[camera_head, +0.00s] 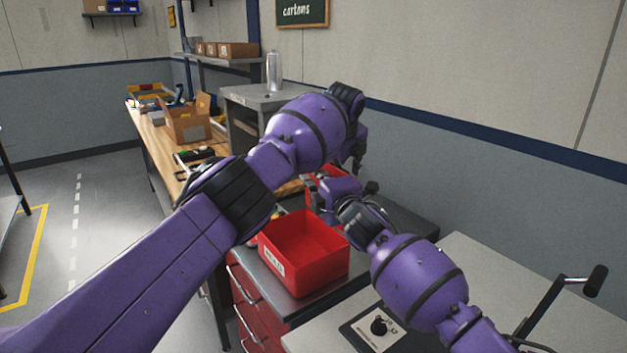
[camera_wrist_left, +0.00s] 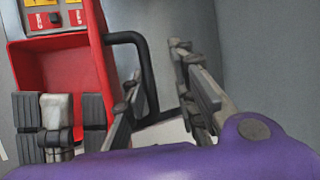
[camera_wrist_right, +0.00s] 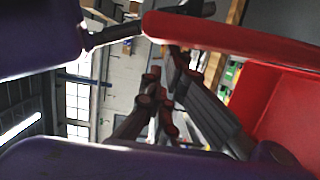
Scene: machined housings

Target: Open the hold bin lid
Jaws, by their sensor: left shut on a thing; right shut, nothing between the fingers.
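In the left wrist view a red shallow panel (camera_wrist_left: 60,70) carries a black bar handle (camera_wrist_left: 146,62). My left gripper (camera_wrist_left: 158,85) is shut on this handle, though the contact is hard to see. My right gripper (camera_wrist_right: 163,88) is shut and empty beside a red edge (camera_wrist_right: 235,38), with the bin's red inside (camera_wrist_right: 285,110) at right.
A wooden bench with an open cardboard box (camera_head: 187,125) lies beyond my left arm. A grey cabinet (camera_head: 245,110) bears a metal bottle (camera_head: 273,72).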

